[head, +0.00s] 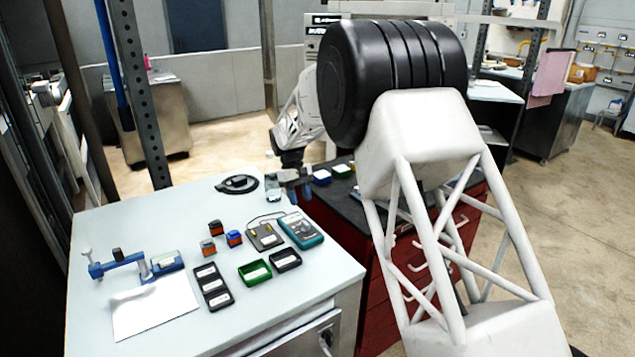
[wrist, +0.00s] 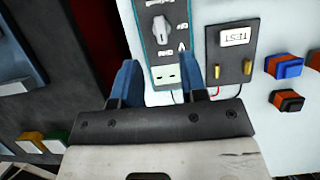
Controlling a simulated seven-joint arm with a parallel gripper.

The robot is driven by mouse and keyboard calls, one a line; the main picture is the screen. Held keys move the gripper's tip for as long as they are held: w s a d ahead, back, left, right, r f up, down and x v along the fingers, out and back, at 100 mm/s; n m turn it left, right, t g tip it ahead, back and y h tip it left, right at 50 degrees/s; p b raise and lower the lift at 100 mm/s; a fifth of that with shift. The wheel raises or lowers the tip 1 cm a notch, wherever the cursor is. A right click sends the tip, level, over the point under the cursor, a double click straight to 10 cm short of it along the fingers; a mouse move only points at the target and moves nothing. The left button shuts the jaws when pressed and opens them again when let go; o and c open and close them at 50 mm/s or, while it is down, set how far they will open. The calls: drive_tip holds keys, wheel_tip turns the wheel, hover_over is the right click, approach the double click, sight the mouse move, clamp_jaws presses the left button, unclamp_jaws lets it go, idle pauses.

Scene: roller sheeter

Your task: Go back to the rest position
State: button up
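My gripper (head: 290,180) is above the back right part of the light table (head: 110,235), near its right edge. In the wrist view my gripper (wrist: 159,62) shows two blue fingers that stand apart with nothing held between them. A teal meter (head: 301,230) lies on the table in front of the gripper. The meter also shows in the wrist view (wrist: 163,45), beyond the fingers and partly behind them. My arm reaches back over the red cabinet and hides part of it.
A dark tester (head: 266,237), small coloured blocks (head: 234,239), a green tray (head: 255,272), a black tray (head: 212,288) and a blue stand (head: 125,262) occupy the table. A clear jar (head: 272,188) and black disc (head: 237,184) stand near the gripper. The red cabinet (head: 376,290) adjoins the table.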

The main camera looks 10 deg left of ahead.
drive_tip(key=s+d+r+m+t+y, duration=0.1)
drive_tip(key=s+d+r, duration=0.55)
drive_tip(key=d, duration=0.25)
drive_tip(key=s+d+r+m+t, duration=0.1)
drive_tip(key=s+d+r+m, duration=0.1)
drive_tip(key=s+d+r, duration=0.45)
drive_tip(key=s+d+r+m+t+y, duration=0.1)
drive_tip(key=s+d+r, duration=0.5)
drive_tip(key=d, duration=0.6)
drive_tip(key=s+d+f+m+t, duration=0.1)
drive_tip(key=s+d, duration=0.4)
drive_tip(key=s, duration=0.5)
drive_tip(key=s+d+f+m+t, duration=0.1)
drive_tip(key=s+d, duration=0.4)
drive_tip(key=s, duration=0.6)
drive_tip(key=s+d+f+m+t+y, duration=0.1)
drive_tip(key=s+d+f+m, duration=0.2)
drive_tip(key=s, duration=0.7)
drive_tip(key=shift+s+d+f, duration=0.15)
drive_tip(key=shift+s+d, duration=0.2)
drive_tip(key=shift+d, duration=0.55)
